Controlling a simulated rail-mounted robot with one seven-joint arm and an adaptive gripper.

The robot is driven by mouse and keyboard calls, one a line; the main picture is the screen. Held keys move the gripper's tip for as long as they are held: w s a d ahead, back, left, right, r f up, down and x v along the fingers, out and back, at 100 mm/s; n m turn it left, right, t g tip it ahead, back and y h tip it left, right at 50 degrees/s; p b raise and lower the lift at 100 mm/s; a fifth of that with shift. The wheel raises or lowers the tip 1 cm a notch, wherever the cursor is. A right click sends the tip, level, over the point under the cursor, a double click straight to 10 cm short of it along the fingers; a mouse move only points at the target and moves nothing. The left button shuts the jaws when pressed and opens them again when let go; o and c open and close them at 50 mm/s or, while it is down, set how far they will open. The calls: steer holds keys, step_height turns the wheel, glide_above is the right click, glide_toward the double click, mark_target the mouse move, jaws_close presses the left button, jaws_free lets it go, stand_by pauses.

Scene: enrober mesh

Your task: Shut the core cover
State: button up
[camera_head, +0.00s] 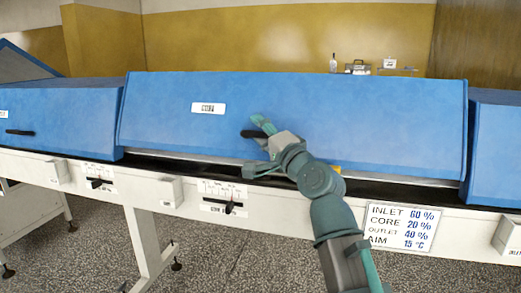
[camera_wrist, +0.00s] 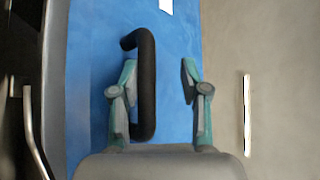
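The core cover (camera_head: 350,115) is the wide blue middle cover with a small white label (camera_head: 208,108). Its lower edge stands above a dark gap along the white frame, higher than its neighbours' lower edges, so it looks partly raised. Its black bar handle (camera_head: 252,134) is partly hidden by my gripper (camera_head: 262,125). In the wrist view, the handle (camera_wrist: 147,85) lies between the fingers of my gripper (camera_wrist: 159,66), close to the left finger and clear of the right one. The fingers are apart; I cannot tell whether the left one touches the handle.
A blue cover with a black handle adjoins at left (camera_head: 60,120), another at right (camera_head: 498,145). The white frame (camera_head: 300,208) below carries slider controls (camera_head: 98,183) and a settings sign (camera_head: 402,227). Bottles and a case (camera_head: 358,67) stand behind. Speckled floor is open in front.

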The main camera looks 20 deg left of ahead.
steer(key=shift+s+r, duration=0.15)
steer(key=shift+r, duration=0.45)
steer(key=shift+s+r, duration=0.15)
steer(key=shift+r, duration=0.4)
steer(key=p+v, duration=0.1)
steer(key=v, duration=1.1)
steer(key=shift+d+f+p, duration=0.25)
steer(key=shift+f+p, duration=0.1)
steer(key=shift+f, duration=0.1)
stand_by(0.4)
